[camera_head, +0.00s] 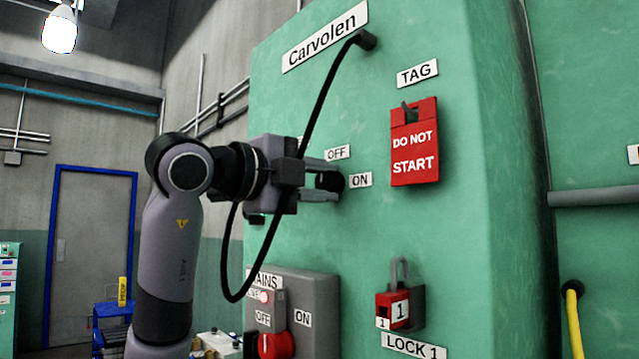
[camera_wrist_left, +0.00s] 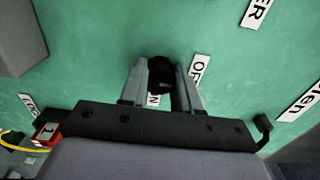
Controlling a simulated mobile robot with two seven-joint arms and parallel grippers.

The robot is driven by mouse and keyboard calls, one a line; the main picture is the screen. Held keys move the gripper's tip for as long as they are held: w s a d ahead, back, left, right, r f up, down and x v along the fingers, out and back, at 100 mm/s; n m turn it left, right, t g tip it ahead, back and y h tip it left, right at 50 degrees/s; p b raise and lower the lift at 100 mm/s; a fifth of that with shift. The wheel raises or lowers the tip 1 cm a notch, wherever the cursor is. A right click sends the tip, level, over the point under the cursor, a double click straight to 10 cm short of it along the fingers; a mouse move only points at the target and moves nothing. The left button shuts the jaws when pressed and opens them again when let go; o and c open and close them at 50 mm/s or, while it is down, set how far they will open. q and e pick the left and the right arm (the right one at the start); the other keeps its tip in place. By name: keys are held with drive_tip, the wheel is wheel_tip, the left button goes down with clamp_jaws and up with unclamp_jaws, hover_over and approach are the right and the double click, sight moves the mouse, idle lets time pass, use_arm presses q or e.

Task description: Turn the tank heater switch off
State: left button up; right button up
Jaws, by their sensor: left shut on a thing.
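The tank heater switch is a black round knob (camera_head: 337,182) on the green press panel, and it also shows in the left wrist view (camera_wrist_left: 160,70). An OFF label (camera_head: 338,153) is above it and an ON label (camera_head: 360,179) is to its right. My left gripper (camera_head: 325,181) reaches in from the left, its two grey fingers shut on the knob, one on each side. In the left wrist view the fingers (camera_wrist_left: 160,88) flank the knob. The fingers hide much of the knob, so I cannot tell where it points. My right gripper is not in view.
Below is a grey mains box (camera_head: 325,290) with a red knob (camera_head: 276,345). A red DO NOT START tag (camera_head: 414,148) and a red lock (camera_head: 392,311) hang to the right. A black cable (camera_head: 321,105) loops from the panel past my left gripper.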

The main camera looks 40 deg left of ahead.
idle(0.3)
use_arm(q)
drive_tip(key=o, duration=1.1)
drive_tip(key=shift+c, duration=0.2)
drive_tip(key=s+b, duration=0.1)
drive_tip(key=s, duration=0.6)
drive_tip(key=shift+a, duration=0.3)
drive_tip(key=shift+s, duration=0.15)
